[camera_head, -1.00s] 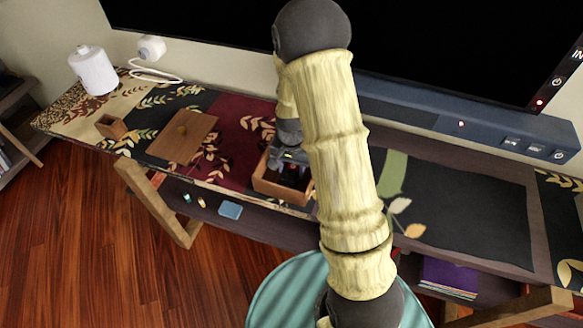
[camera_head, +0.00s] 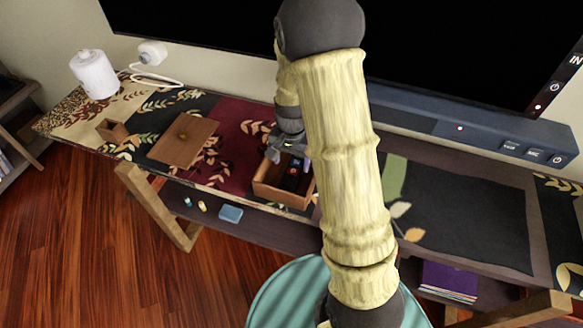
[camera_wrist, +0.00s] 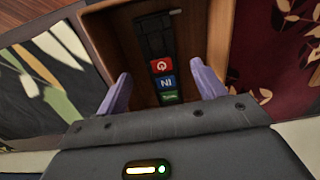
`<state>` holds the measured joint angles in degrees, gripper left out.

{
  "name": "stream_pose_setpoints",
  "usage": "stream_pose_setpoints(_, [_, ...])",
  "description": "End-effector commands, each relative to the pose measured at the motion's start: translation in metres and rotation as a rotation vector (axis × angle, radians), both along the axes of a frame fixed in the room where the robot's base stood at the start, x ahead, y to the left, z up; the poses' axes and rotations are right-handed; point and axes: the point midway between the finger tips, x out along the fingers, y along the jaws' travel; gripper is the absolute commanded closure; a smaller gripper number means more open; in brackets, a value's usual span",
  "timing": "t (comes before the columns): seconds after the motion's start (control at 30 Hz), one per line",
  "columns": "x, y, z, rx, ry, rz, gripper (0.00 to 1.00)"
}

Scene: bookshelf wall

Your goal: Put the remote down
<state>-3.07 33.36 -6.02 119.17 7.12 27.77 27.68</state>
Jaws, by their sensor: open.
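The remote (camera_wrist: 164,83) is a dark stick with red, blue and green buttons. It lies inside a wooden box (camera_wrist: 218,35) with an open top, and it also shows in the head view (camera_head: 294,170). My gripper (camera_wrist: 158,92) is open, with its two purple fingers on either side of the remote's near end and apart from it. In the head view my gripper (camera_head: 291,153) is above the back part of the box (camera_head: 283,196). My arm hides part of the box's right side in the head view.
A wooden lid (camera_head: 184,142) with a knob and a small wooden holder (camera_head: 112,130) lie to the left on the table. A white canister (camera_head: 94,75) stands at the far left. A dark soundbar (camera_head: 455,128) and a television stand behind. The right side of the table is clear.

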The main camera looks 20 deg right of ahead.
Motion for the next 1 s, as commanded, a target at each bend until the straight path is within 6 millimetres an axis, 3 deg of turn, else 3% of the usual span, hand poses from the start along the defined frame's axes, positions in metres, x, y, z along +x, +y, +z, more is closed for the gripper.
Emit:
stream_pose_setpoints(0.1, [0.001,0.0,0.027,0.0,-0.005,0.0,0.31])
stream_pose_setpoints(0.33, [0.0,0.0,0.057,0.0,-0.001,0.0,0.31])
stream_pose_setpoints(1.0, [-0.001,0.0,0.061,0.0,-0.001,0.004,0.31])
